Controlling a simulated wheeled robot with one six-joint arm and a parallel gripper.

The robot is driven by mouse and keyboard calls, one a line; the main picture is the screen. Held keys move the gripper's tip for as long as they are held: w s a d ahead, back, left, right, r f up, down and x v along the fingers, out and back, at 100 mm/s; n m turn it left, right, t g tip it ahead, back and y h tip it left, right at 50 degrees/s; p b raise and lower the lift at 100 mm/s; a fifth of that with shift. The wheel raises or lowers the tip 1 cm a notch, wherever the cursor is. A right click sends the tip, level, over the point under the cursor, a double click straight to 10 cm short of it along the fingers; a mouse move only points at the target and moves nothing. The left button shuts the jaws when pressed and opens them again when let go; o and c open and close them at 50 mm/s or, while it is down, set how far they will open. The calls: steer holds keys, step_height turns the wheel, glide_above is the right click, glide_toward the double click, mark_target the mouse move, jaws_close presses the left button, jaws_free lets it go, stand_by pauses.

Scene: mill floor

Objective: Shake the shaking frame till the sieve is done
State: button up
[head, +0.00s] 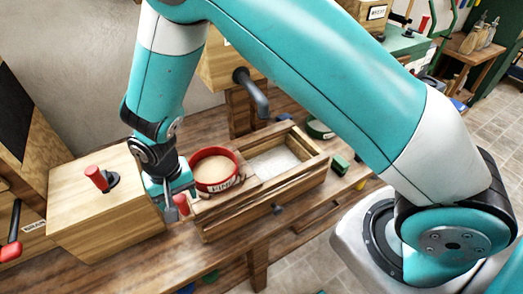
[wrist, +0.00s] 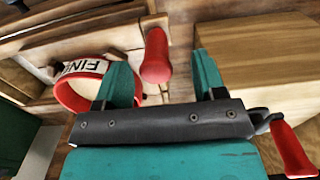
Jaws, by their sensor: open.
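The shaking frame (head: 262,207) is a long wooden trough with rails on the bench; part of it shows at the upper left of the wrist view. The red-rimmed sieve (head: 215,187), labelled FINE, sits at its left end with pale tan material inside. In the wrist view the sieve (wrist: 75,103) is partly behind one finger. An upright red handle (head: 182,204) stands at the frame's left end. My gripper (wrist: 162,82) is open, with the red handle (wrist: 156,56) between its fingers in the picture. I see no finger closed on it.
A wooden box (head: 85,205) with a red knob stands close left of my gripper; its side (wrist: 255,60) is near one finger. A dark spout (head: 252,92) hangs behind the frame. A green block (head: 340,165) lies right of the frame. Bare bench shows in front.

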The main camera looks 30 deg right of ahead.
step_height(320, 180, up, 9)
steer(key=p, duration=0.6)
stand_by(0.4)
steer(key=s+d+r+n+y+b, duration=0.2)
steer(key=s+d+r+b, duration=0.3)
steer(key=s, duration=0.4)
steer(key=s+d+r+n+y+b, duration=0.2)
steer(key=s+d+r+n+b, duration=0.3)
steer(key=s, duration=0.4)
steer(key=shift+s+d+r+b, duration=0.2)
steer(key=shift+d+r+b, duration=0.55)
steer(key=shift+d+r, duration=0.2)
